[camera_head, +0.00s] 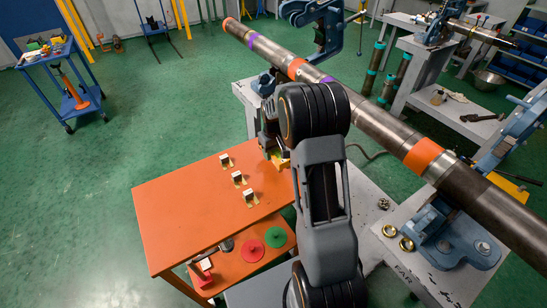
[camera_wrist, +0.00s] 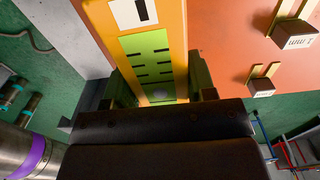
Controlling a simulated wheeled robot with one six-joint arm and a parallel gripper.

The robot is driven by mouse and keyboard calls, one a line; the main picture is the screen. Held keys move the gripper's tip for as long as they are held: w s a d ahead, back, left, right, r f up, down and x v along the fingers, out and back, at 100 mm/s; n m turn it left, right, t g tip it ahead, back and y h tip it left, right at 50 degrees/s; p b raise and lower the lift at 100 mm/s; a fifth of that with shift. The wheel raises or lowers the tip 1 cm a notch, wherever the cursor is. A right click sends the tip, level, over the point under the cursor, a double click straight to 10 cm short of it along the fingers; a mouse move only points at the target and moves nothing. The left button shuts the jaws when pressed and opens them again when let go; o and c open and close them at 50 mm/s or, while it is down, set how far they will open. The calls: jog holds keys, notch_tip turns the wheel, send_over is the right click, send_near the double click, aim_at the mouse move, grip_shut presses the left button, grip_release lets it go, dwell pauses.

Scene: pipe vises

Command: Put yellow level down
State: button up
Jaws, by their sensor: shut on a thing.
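The yellow level (camera_wrist: 174,22), with a green panel and black marks on its face, fills the upper middle of the wrist view. My gripper (camera_wrist: 155,88) is shut on it, with one dark finger on each side. In the head view, my gripper (camera_head: 272,142) is at the right back edge of the orange table (camera_head: 170,205). A small yellow part of the level (camera_head: 279,160) shows just below the fingers, and my arm hides the rest. I cannot tell whether the level touches the table top.
Three small pale blocks on yellow bases (camera_head: 238,178) stand in a row on the orange table. The table's left part is bare. A red disc (camera_head: 252,251) and a green disc (camera_head: 275,237) lie on its lower shelf. A long steel pipe (camera_head: 375,120) in blue vises runs behind my arm.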

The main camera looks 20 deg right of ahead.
jog(key=shift+w+f, duration=0.1)
jog(key=shift+f, duration=1.5)
jog(key=shift+f, duration=0.1)
jog(key=shift+f, duration=0.1)
jog(key=o, duration=1.3)
jog(key=shift+c, duration=0.2)
